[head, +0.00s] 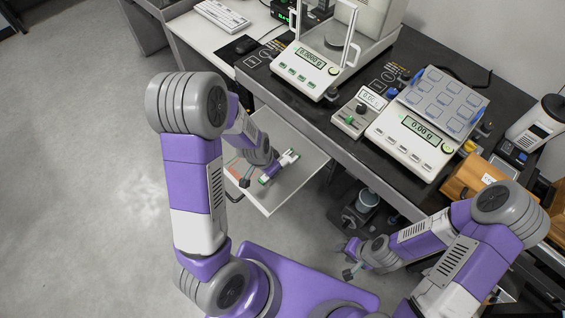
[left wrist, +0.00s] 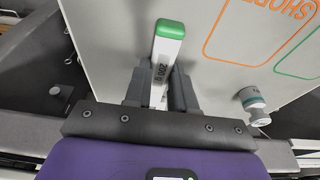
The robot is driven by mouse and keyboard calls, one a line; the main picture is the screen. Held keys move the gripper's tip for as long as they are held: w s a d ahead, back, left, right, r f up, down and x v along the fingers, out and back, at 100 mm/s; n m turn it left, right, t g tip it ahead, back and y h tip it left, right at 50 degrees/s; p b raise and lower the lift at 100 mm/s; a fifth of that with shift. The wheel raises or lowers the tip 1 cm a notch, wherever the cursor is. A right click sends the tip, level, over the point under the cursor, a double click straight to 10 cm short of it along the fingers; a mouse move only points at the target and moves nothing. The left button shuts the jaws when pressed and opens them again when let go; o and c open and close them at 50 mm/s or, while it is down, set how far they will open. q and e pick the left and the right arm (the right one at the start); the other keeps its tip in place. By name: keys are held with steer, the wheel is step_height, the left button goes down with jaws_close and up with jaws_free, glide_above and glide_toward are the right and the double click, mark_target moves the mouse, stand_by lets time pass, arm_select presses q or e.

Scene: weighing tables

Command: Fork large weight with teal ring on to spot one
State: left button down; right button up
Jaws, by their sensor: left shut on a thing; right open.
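My left gripper (left wrist: 160,92) is shut on a white bar-shaped fork handle (left wrist: 165,58) with a green end, marked "200 g". The fork's far end is hidden in the left wrist view. A small pale metal weight (left wrist: 250,97) with a teal ring lies to the right of the gripper, apart from the handle. In the head view my left gripper (head: 267,174) is over the pale pulled-out drawer (head: 293,188). My right gripper (head: 347,262) is open and empty, low in front of the bench. I cannot make out which mark is spot one.
A balance (head: 303,70) stands at the back, with printed marks on the dark bench (head: 345,93) around it. A second balance (head: 408,142) with a segmented tray (head: 445,95) stands right. A wooden box (head: 470,177) is at far right. Orange and green outlines (left wrist: 255,30) mark the drawer floor.

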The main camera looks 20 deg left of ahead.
step_height(320, 180, up, 8)
steer(key=p, duration=0.8)
steer(key=shift+r, duration=0.1)
